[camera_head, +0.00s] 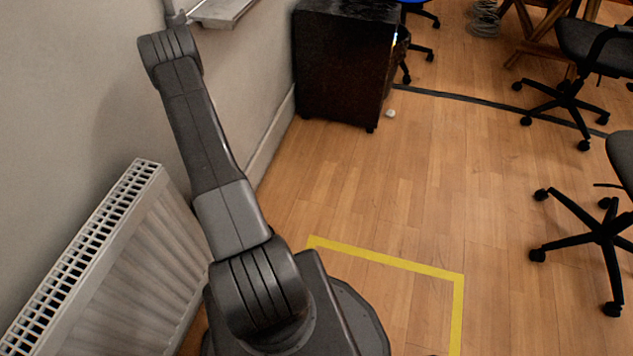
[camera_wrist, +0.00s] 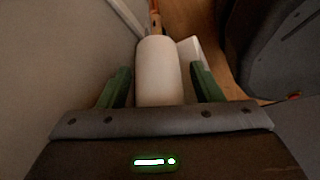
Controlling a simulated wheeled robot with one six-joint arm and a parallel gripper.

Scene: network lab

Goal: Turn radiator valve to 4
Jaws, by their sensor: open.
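A white, rounded cylinder that looks like the radiator valve's knob (camera_wrist: 158,70) is in the middle of the wrist view. My gripper (camera_wrist: 162,86) is open, with one green finger on each side of the knob. No numbers or marks on the knob can be read. The white radiator (camera_head: 105,260) stands against the wall at the lower left of the head view. Neither the valve nor my gripper shows in the head view.
A copper-coloured pipe (camera_wrist: 155,18) shows beyond the knob, close to the wall (camera_wrist: 60,60). A dark cabinet (camera_head: 340,65) stands by the wall. Office chairs (camera_head: 600,230) are at the right.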

